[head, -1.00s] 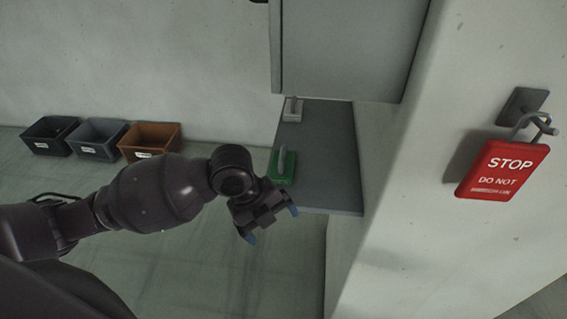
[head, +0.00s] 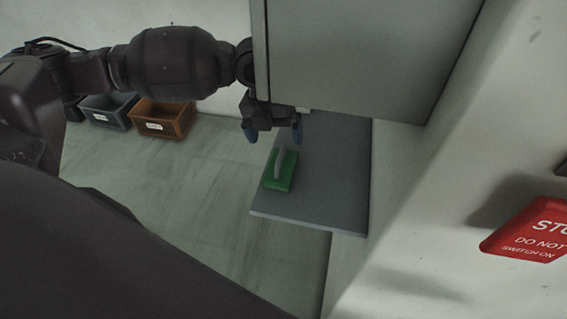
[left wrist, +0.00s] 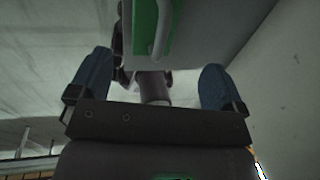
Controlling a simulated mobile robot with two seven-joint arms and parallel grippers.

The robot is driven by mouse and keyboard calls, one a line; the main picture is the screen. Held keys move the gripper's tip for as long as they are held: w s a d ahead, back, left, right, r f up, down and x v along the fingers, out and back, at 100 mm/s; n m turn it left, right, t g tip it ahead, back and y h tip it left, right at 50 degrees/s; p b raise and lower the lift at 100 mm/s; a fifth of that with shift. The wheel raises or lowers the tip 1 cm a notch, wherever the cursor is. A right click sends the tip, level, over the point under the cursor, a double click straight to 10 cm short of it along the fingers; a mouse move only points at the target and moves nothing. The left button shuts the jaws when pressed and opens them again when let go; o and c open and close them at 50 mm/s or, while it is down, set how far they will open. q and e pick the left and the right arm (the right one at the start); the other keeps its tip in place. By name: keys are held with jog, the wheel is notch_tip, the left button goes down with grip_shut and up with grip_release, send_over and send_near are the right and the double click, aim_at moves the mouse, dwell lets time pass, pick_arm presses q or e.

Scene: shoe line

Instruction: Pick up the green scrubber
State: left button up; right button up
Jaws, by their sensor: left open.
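The green scrubber (head: 281,170), a green block with a grey handle, lies on the grey shelf (head: 340,190) near its left edge. In the left wrist view the scrubber (left wrist: 143,30) shows at the top, with its handle upward in the picture, beyond the fingertips. My left gripper (head: 272,134) is open and empty, with blue fingertips, just behind the scrubber in the head view and apart from it. Its two blue fingers also show in the left wrist view (left wrist: 150,80). My right gripper is not in view.
A grey cabinet panel (head: 360,55) hangs over the back of the shelf, close to my left gripper. A wall with a red stop sign (head: 530,232) stands at the right. An orange bin (head: 163,120) and a grey bin (head: 108,112) stand on the floor at the left.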

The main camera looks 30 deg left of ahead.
aim_at(280, 153)
pick_arm(q)
jog(key=f, duration=0.3)
jog(key=shift+d+f, duration=0.1)
jog(key=shift+d, duration=0.2)
jog(key=shift+s+d+f, duration=0.1)
jog(key=shift+d+f, duration=0.05)
jog(key=shift+f, duration=1.15)
jog(key=shift+d+f, duration=0.1)
jog(key=shift+f, duration=1.2)
jog(key=c, duration=1)
